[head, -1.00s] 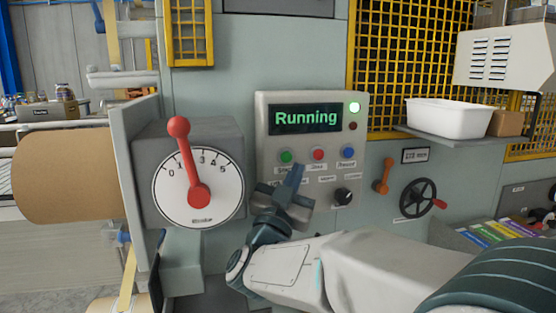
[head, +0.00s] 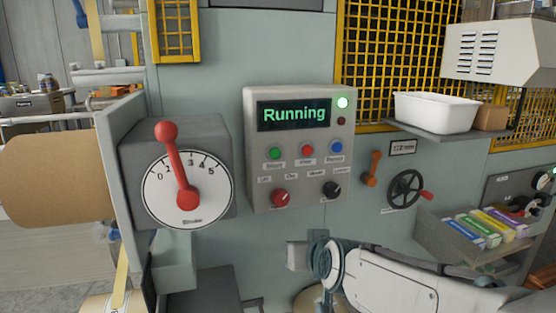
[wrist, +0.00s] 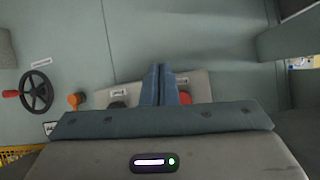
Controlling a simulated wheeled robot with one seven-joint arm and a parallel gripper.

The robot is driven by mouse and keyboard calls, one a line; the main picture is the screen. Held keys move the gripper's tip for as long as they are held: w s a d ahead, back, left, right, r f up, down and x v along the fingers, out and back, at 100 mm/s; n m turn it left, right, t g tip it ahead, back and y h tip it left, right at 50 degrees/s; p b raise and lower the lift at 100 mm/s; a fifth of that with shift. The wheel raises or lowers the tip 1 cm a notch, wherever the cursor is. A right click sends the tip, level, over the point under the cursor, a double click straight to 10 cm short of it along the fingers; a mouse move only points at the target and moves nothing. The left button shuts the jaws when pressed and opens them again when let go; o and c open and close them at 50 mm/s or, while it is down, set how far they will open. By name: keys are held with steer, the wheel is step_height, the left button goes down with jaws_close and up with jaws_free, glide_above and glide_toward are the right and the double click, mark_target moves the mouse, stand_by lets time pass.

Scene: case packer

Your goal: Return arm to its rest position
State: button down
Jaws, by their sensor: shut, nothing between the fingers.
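My arm (head: 395,280) reaches in from the lower right of the head view, below the control panel (head: 248,150). My gripper (wrist: 159,68) shows in the wrist view with its two blue-grey fingers pressed together and nothing between them. In the head view the hand is low, under the panel, and its fingertips cannot be made out clearly. The panel display (head: 294,114) reads "Running" and a light beside it glows green. The panel's red knob (head: 281,197) and black knob (head: 331,189) are in full view.
A dial with a red lever (head: 176,165) stands left of the panel. An orange lever (head: 372,168) and a handwheel (head: 404,189) are to its right. A shelf with a white bin (head: 436,112) juts out above them. A tray of coloured packets (head: 455,232) projects at lower right.

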steer(key=s+d+f+g+h, duration=0.1)
steer(key=s+d+f+g, duration=0.1)
steer(key=s, duration=0.3)
steer(key=s+d+f+m+g+p, duration=0.1)
steer(key=s+d+f+g, duration=0.2)
steer(key=s, duration=0.3)
steer(key=s+d+f+g+h, duration=0.1)
steer(key=s+d+f+g, duration=0.2)
steer(key=s, duration=0.3)
steer(key=shift+s+d+g+h, duration=0.25)
steer(key=shift+d+g+h, duration=0.05)
steer(key=shift+d, duration=0.35)
